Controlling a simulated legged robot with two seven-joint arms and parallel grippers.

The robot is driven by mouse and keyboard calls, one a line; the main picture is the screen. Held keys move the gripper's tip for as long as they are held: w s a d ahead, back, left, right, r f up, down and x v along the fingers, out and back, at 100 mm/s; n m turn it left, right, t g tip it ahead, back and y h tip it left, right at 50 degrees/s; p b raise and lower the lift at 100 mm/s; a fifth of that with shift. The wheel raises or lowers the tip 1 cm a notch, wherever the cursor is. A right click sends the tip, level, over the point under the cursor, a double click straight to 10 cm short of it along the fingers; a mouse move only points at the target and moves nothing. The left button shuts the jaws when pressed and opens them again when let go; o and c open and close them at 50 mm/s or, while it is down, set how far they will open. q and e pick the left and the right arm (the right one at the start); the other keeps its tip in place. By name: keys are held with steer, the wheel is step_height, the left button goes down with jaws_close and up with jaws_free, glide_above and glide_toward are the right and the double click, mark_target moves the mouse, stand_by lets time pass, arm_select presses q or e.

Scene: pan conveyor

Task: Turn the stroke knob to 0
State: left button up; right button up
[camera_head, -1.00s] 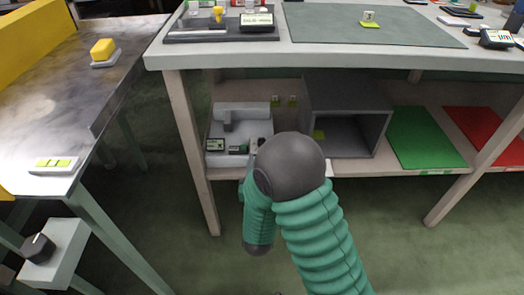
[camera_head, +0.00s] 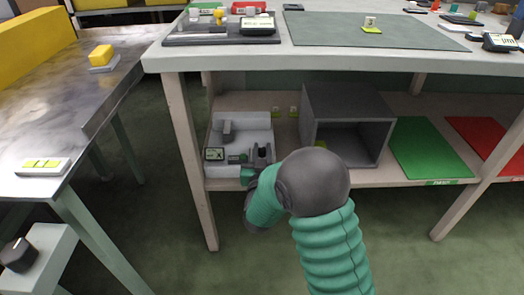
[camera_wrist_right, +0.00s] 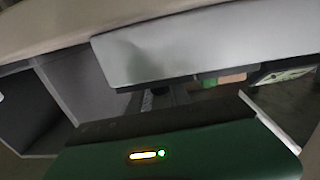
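A pale grey machine (camera_head: 254,130) stands on the lower shelf. A small dark display (camera_head: 214,154) is at its front left. My right gripper (camera_head: 262,153) is at the machine's front right, with its dark fingers by the front parts. Whether the fingers touch anything, and how far apart they are, I cannot tell. The right wrist view is dim and shows a pale panel (camera_wrist_right: 200,45) close by. No knob on the machine can be made out; my gripper and arm cover part of its front. A black knob (camera_head: 19,254) sits on a grey box at the lower left. My left gripper is out of view.
A grey open box (camera_head: 346,97) stands right of the machine. Green (camera_head: 430,150) and red (camera_head: 486,140) mats lie further right on the shelf. The tabletop edge (camera_head: 400,62) overhangs the shelf, and a table leg (camera_head: 190,160) stands at left.

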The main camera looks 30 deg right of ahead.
jaws_close()
steer(key=shift+n+t+y, duration=0.4)
steer(key=shift+y, duration=0.3)
steer(key=n+t+y, duration=0.1)
steer(key=n+y, duration=0.1)
steer(key=shift+d+y, duration=0.1)
steer(key=shift+y, duration=0.3)
steer(key=n+y, duration=0.1)
steer(key=y, duration=0.1)
steer(key=n+t+y+p, duration=0.1)
steer(key=y, duration=0.1)
steer(key=shift+d+n, duration=0.1)
steer(key=shift+n, duration=0.2)
steer(key=n+y+p, duration=0.3)
steer(key=y, duration=0.2)
steer(key=shift+r, duration=0.1)
steer(key=shift+n+g+y+p, duration=0.6)
steer(key=shift+n+y+p, duration=0.9)
steer(key=shift+y, duration=0.8)
steer(key=shift+n, duration=0.3)
